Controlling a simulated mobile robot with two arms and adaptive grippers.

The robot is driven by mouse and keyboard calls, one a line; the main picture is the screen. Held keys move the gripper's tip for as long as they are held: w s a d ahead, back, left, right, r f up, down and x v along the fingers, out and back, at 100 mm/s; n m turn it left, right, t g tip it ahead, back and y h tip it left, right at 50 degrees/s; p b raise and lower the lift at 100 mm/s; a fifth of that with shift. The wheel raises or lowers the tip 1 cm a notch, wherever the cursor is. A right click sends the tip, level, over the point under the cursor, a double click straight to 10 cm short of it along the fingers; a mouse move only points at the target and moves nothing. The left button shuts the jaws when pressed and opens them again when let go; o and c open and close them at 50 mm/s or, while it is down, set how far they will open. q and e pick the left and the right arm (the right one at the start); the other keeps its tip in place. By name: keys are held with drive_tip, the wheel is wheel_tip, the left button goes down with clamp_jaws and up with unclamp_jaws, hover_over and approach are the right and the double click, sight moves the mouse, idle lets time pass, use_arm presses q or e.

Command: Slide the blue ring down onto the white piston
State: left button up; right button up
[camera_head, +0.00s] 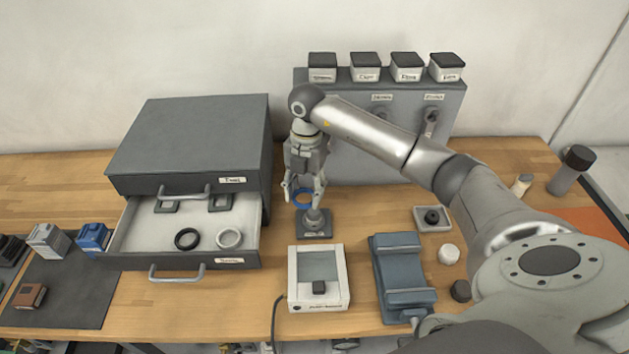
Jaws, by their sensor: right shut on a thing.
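My right gripper (303,196) reaches in from the right and points down. It is shut on the blue ring (303,202), which sits between its fingertips. Just below and slightly right of the ring, a small light-grey upright part, seemingly the piston (315,217), stands on a dark square base (316,234). The ring appears above the piston's top. Whether they touch or line up is too small to tell. My left gripper is not in view.
A grey cabinet (190,140) with an open drawer (140,229) holding a black ring (187,238) and a white ring (229,238) stands left. A white scale-like device (333,298) and a blue-grey vise (400,270) are in front. A grey panel (360,150) stands behind.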

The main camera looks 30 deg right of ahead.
sight(315, 211)
drive_tip(key=m, duration=0.2)
drive_tip(key=d+m, duration=0.1)
drive_tip(key=m, duration=0.1)
drive_tip(key=d+m+p, duration=0.1)
drive_tip(key=m, duration=0.1)
drive_tip(key=shift+f+t, duration=0.15)
drive_tip(key=shift+t, duration=0.15)
drive_tip(key=shift+w+d+f+m, duration=0.1)
drive_tip(key=shift+d+m, duration=0.3)
drive_tip(key=shift+m, duration=0.7)
drive_tip(key=shift+f+m, duration=0.15)
drive_tip(key=shift+m, duration=0.25)
wheel_tip(315, 211, down, 4)
drive_tip(key=b, duration=0.3)
drive_tip(key=shift+d+f+b, duration=0.1)
drive_tip(key=shift+f+b, duration=0.3)
drive_tip(key=shift+f, duration=0.25)
drive_tip(key=shift+r, duration=0.25)
drive_tip(key=shift+f, duration=0.1)
drive_tip(key=shift+f, duration=1.15)
drive_tip(key=shift+f+b, duration=1.05)
drive_tip(key=shift+f, duration=0.3)
